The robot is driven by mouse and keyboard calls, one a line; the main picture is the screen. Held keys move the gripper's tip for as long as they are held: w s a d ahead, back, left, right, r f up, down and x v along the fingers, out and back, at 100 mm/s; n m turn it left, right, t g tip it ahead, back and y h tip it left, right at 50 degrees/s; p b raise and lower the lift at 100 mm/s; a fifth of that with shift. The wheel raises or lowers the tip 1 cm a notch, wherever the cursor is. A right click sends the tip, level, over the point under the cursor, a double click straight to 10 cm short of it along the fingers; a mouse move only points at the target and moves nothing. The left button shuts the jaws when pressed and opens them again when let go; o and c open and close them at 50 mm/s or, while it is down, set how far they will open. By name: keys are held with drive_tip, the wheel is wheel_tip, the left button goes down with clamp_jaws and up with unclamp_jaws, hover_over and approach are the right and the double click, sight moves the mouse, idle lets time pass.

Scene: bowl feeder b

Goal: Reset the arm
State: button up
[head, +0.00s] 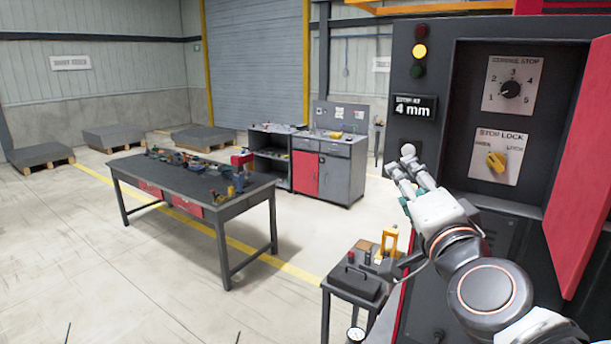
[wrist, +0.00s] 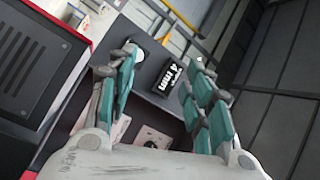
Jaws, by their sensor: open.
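My gripper (head: 402,168) is open and empty, raised in front of the left edge of the dark machine cabinet (head: 425,145) in the head view. In the wrist view my gripper (wrist: 165,85) shows its two teal-padded fingers spread apart with nothing between them. My arm comes in from the lower right. Beyond the fingers the wrist view shows the "4 mm" sign (wrist: 170,78), which also hangs on the cabinet in the head view (head: 415,106).
The cabinet carries a lit amber lamp (head: 420,51), a numbered dial (head: 511,89) and a yellow stop-lock knob (head: 496,162). Its red door (head: 585,180) stands open at right. A small tool stand (head: 352,284) is below my arm. A workbench (head: 262,186) stands left, with clear floor around it.

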drive_tip(key=s+a+f+n+g+y+b, duration=0.1)
drive_tip(key=a+f+n+g+b, duration=0.15)
drive_tip(key=f, duration=0.55)
drive_tip(key=s+a+f+n+g+y+b, duration=0.15)
drive_tip(key=f+n+b, duration=0.25)
drive_tip(key=f, duration=0.4)
drive_tip(key=s+d+f+n+g+h+b, duration=0.1)
drive_tip(key=s+d+f+n+g+b, duration=0.1)
drive_tip(key=f, duration=0.8)
drive_tip(key=s+d+f+n+g+h+b, duration=0.1)
drive_tip(key=s+f+b, duration=0.4)
drive_tip(key=f, duration=0.5)
drive_tip(key=s+d+f+n+g+h+b, duration=0.1)
drive_tip(key=s+d+f+n+g+b, duration=0.2)
drive_tip(key=f, duration=0.7)
drive_tip(key=shift+s+d+g+b, duration=0.5)
drive_tip(key=shift+g+b, duration=0.4)
drive_tip(key=shift+b, duration=0.35)
drive_tip(key=shift+c, duration=0.3)
